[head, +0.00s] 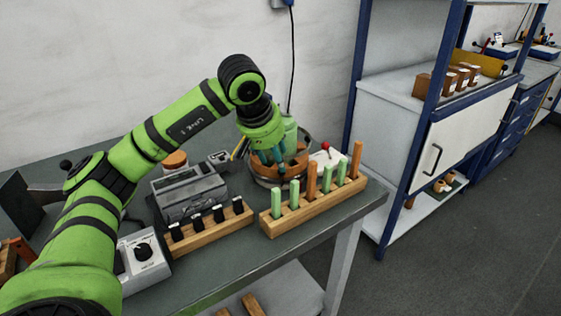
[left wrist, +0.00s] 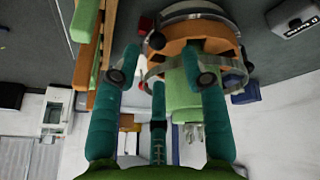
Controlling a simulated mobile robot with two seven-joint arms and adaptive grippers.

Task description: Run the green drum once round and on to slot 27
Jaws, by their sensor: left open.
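A round fixture with a copper-orange body (head: 288,172) and a metal ring stands near the back of the bench. A pale green drum-like part (head: 291,130) rises at its far side, partly hidden by my gripper. My left gripper (head: 271,163) points down over the fixture with its teal fingers apart. In the left wrist view the fingertips (left wrist: 167,68) are spread, with the copper-orange body (left wrist: 195,50) and the green part (left wrist: 182,92) seen between and beyond them. I cannot tell whether a finger touches either. No slot numbers are readable. My right gripper is not in view.
A wooden rack (head: 312,208) with green and orange sticks stands in front of the fixture. A wooden block (head: 208,229) with black-topped pieces and a grey device (head: 188,190) stand to its left. A red-knobbed item (head: 326,149) is close on the right.

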